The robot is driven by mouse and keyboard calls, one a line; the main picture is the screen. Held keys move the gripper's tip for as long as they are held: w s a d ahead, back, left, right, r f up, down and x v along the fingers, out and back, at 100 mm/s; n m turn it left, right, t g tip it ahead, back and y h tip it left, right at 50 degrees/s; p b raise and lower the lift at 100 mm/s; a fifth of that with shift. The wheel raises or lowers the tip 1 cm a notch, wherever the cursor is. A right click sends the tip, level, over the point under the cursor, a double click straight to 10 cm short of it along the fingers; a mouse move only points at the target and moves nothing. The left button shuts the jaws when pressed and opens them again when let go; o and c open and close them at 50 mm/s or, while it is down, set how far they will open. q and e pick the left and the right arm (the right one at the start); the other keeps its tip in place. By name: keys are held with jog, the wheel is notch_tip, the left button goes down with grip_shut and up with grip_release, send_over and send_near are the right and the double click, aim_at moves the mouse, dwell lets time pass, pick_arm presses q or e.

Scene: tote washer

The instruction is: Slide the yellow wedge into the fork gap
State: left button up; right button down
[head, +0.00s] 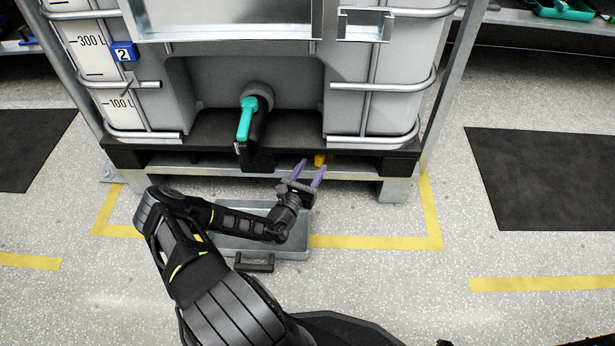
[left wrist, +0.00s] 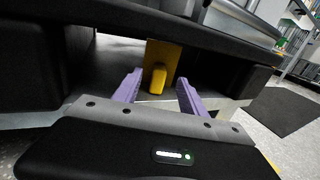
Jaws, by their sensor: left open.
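The yellow wedge (left wrist: 158,78) shows in the left wrist view under the black pallet edge, between my fingertips. Its blunt near end faces me and a taller yellow part rises behind it. In the head view only a small piece of the wedge (head: 320,159) shows below the pallet. The fork gap (left wrist: 118,52) opens under the black pallet deck (left wrist: 205,38); how deep the wedge sits in it I cannot tell. My left gripper (head: 308,171) is open, its two purple fingers pointing at the gap on either side of the wedge, with no clear contact. My right gripper is not in view.
A large white tank (head: 350,100) in a metal cage stands on the pallet. Its valve with a teal handle (head: 246,118) hangs left of my gripper. A grey metal tray (head: 235,243) lies on the floor under my left arm. Open floor lies right.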

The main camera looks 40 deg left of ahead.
aim_at(317, 159)
pick_arm(q)
jog(key=b+x, duration=0.1)
jog(key=x, duration=0.2)
jog(key=shift+w+a+f+b, duration=0.1)
jog(key=shift+w+f+b, duration=0.1)
jog(key=shift+w+b, duration=0.15)
jog(key=shift+w+a+r, duration=0.15)
jog(key=shift+w, duration=0.4)
jog(key=shift+c, duration=0.6)
grip_shut()
